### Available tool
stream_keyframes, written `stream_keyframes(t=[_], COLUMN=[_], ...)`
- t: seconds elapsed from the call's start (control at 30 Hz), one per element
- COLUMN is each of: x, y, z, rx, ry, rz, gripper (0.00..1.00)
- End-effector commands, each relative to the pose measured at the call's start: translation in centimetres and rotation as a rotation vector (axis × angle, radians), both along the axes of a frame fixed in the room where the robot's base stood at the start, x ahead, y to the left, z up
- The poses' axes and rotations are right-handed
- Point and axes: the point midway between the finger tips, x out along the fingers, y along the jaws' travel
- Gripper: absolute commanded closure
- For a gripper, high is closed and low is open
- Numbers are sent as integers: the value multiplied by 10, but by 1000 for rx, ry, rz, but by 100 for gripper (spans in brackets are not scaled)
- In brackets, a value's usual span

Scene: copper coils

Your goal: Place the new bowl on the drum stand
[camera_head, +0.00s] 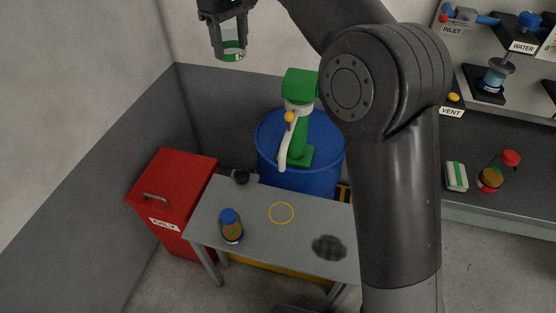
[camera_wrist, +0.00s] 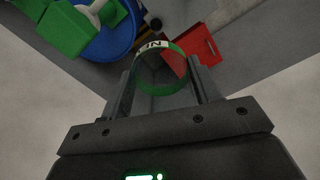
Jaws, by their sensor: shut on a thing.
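The new bowl (camera_head: 233,50) is a clear cup with a green band and a white label; it also shows in the wrist view (camera_wrist: 160,85), where the label's letters appear reversed. My gripper (camera_head: 230,32) is shut on it, with one finger on each side, and holds it high in the air at the upper left of the head view. The drum stand is a green upright (camera_head: 299,135) with a green head, on top of a blue drum (camera_head: 268,150). A pale curved handle with a yellow knob hangs at its front. The bowl is apart from it, above and to the left.
A grey table (camera_head: 255,235) stands before the drum, bearing a blue-capped jar (camera_head: 231,227), a yellow ring (camera_head: 281,213) and a dark round patch. A red oily-waste bin (camera_head: 180,185) is at left. A bench (camera_head: 500,205) is at right. My arm hides the middle right.

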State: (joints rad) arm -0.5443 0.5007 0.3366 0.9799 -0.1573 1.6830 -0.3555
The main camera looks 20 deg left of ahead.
Motion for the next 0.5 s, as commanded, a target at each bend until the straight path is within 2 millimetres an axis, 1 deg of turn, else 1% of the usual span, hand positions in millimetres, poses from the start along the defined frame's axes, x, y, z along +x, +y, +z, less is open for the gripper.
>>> stream_keyframes(t=[0.03,0.23,0.47,0.5], x=[-10,-43,-41,-41], y=[9,34,32,32], z=[0,-1,-33,-44], rx=[0,-2,-4,-5], ry=[-1,-3,-1,0], rz=[21,85,80,80], gripper=[68,68,68,68])
